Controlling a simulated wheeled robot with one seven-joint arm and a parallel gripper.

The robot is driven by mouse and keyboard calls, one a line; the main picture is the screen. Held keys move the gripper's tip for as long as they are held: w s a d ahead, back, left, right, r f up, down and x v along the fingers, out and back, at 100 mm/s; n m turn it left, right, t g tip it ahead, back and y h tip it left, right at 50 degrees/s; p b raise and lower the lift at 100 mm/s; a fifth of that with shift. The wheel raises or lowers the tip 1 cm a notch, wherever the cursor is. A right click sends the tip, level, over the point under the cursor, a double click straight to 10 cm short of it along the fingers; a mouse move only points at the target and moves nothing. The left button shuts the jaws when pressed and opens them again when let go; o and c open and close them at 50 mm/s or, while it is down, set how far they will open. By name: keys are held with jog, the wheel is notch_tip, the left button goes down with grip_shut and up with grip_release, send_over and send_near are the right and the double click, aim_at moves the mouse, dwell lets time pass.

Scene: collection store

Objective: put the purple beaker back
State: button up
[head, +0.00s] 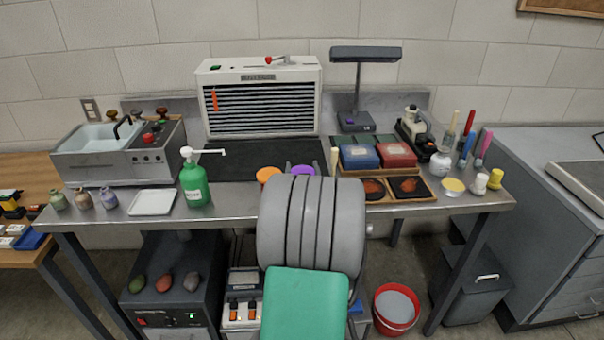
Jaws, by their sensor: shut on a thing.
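The purple beaker (302,170) shows as a small purple top at the middle of the bench's front part, just above my arm in the head view. My gripper (302,167) is mostly hidden behind my own arm; only its grey fingertips show, one on each side of the beaker. It is shut on the purple beaker. The beaker's lower part is hidden, so I cannot tell whether it touches the bench.
An orange round top (268,175) is close on the left. A green pump bottle (195,180) and white tray (153,202) stand farther left. A wooden tray (425,196) with boxes behind it is to the right. A dark mat (240,165) lies behind.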

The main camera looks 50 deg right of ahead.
jog(key=o, duration=1.3)
jog(key=shift+r, duration=0.2)
jog(key=b+v, duration=0.2)
jog(key=v, duration=1)
jog(key=shift+f, duration=0.15)
